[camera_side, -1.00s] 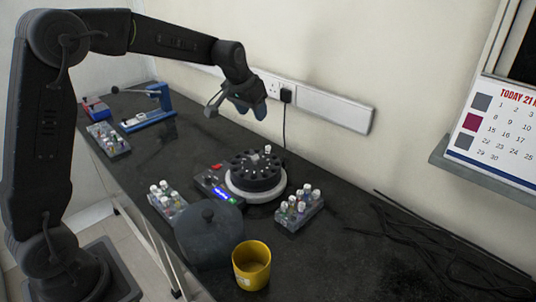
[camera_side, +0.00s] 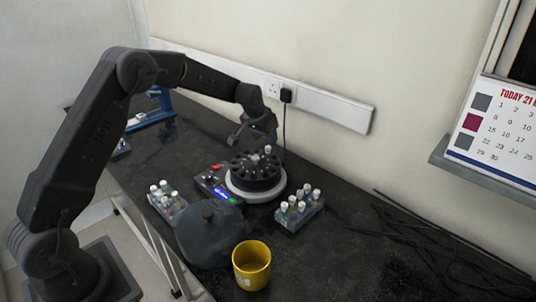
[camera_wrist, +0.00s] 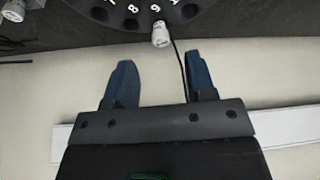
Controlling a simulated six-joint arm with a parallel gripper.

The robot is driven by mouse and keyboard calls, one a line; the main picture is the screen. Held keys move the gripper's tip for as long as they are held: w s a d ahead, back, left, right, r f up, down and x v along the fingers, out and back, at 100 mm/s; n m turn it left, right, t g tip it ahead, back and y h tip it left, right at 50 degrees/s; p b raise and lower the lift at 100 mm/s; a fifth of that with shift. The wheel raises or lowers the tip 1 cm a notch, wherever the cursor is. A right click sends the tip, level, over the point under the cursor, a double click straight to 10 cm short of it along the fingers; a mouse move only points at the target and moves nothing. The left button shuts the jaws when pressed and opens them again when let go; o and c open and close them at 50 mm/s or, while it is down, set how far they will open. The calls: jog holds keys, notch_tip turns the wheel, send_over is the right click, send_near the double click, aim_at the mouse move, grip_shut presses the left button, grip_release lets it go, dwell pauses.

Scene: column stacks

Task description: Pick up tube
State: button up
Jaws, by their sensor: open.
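A white-capped tube (camera_side: 267,150) stands in the black round rotor (camera_side: 254,174) on the white-based device. It also shows in the wrist view (camera_wrist: 161,34), at the rotor's edge, just beyond and between my fingertips. My gripper (camera_side: 262,140) is above the back of the rotor, close to this tube. In the wrist view my gripper (camera_wrist: 162,72) has its two blue fingers apart with nothing between them. More white-capped tubes stand in a rack (camera_side: 299,217) right of the device and a rack (camera_side: 171,208) left of it.
A dark lid with a knob (camera_side: 206,241) and a yellow mug (camera_side: 251,278) stand at the front. Black cables (camera_side: 430,246) lie on the right. A power strip (camera_side: 330,109) with a plugged-in cord runs along the wall behind my gripper.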

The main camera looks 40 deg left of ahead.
aim_at(267, 147)
jog(key=x, duration=0.4)
jog(key=shift+f, duration=0.35)
grip_shut()
